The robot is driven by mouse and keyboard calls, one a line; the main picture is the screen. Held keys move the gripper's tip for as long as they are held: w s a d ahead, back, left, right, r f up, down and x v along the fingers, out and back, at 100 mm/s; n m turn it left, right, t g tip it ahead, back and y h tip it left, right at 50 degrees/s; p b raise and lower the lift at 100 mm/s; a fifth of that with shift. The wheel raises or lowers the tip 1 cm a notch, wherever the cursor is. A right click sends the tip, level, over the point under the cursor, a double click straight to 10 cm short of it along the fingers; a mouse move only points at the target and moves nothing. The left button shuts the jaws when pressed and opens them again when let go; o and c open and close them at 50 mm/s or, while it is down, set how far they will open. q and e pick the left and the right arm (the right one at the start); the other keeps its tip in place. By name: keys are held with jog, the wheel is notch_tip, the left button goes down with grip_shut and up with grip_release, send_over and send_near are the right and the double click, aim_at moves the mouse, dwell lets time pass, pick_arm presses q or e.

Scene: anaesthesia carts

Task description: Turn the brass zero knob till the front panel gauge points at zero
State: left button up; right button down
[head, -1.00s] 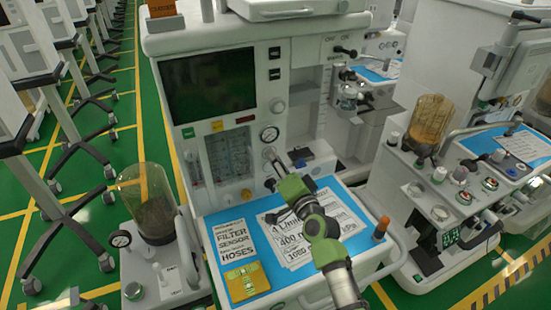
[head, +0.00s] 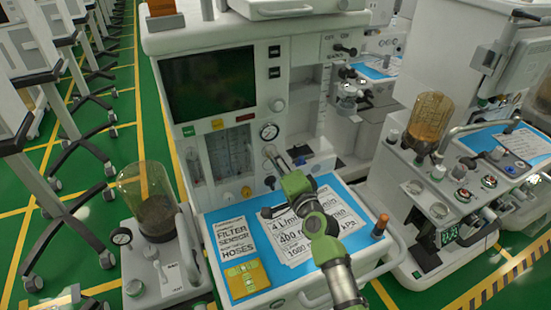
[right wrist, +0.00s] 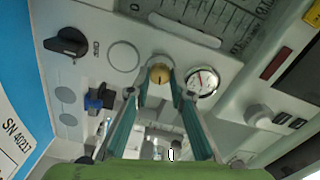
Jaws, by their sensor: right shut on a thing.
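The front panel gauge (head: 269,132) is a small round white dial on the cart's front; it also shows in the right wrist view (right wrist: 203,82), right of the knob. A short dark-red needle shows on its face, but the scale is too small to read. The brass zero knob (right wrist: 159,73) shows in the right wrist view between my right gripper's fingertips (right wrist: 160,82). My right gripper (head: 273,154) reaches to the panel just below the gauge in the head view and is shut on the knob. There its fingers mostly hide the knob. My left gripper is not in view.
A black knob (right wrist: 68,42) and blue fitting (right wrist: 94,103) sit near the brass knob. Another cart (head: 440,205) stands at right.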

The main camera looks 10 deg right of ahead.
jog(key=c, duration=1.8)
grip_release()
jog(key=s, duration=0.4)
jog(key=s+d, duration=0.1)
jog(key=s, duration=0.3)
jog(key=s+d, duration=0.1)
jog(key=s, duration=0.2)
jog(key=shift+s+d, duration=0.15)
jog(key=shift+s, duration=0.25)
